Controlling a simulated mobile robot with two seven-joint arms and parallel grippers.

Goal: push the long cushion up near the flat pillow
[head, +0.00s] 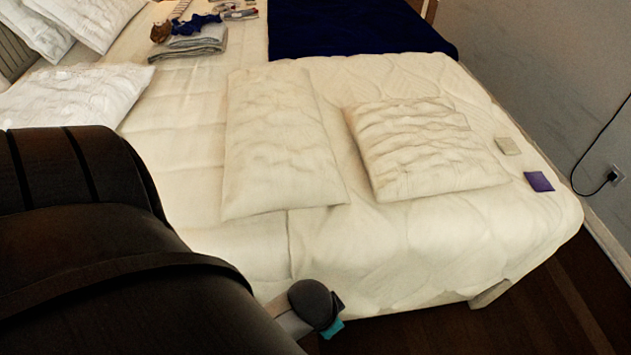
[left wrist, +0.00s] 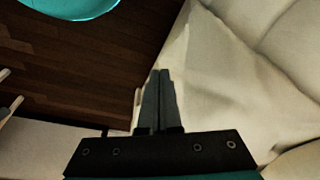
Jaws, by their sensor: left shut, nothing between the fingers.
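The long cushion (head: 282,142) is cream and oblong. It lies flat on the bed in the middle of the head view. A flat white pillow (head: 75,95), which I take as the flat pillow, lies at the left, partly hidden by my dark arm. A gap of bare bedding separates the two. My left gripper (left wrist: 159,74) is shut and empty in the left wrist view, beside pale bedding at the bed's edge. Its fingers do not show clearly in the head view. My right gripper is not in view.
A wrinkled square cushion (head: 425,147) lies right of the long cushion. Two small squares, beige (head: 507,146) and purple (head: 539,181), lie near the bed's right edge. Folded cloths (head: 190,43) and a dark blue blanket (head: 350,28) are farther back. Dark wooden floor (left wrist: 90,70) borders the bed.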

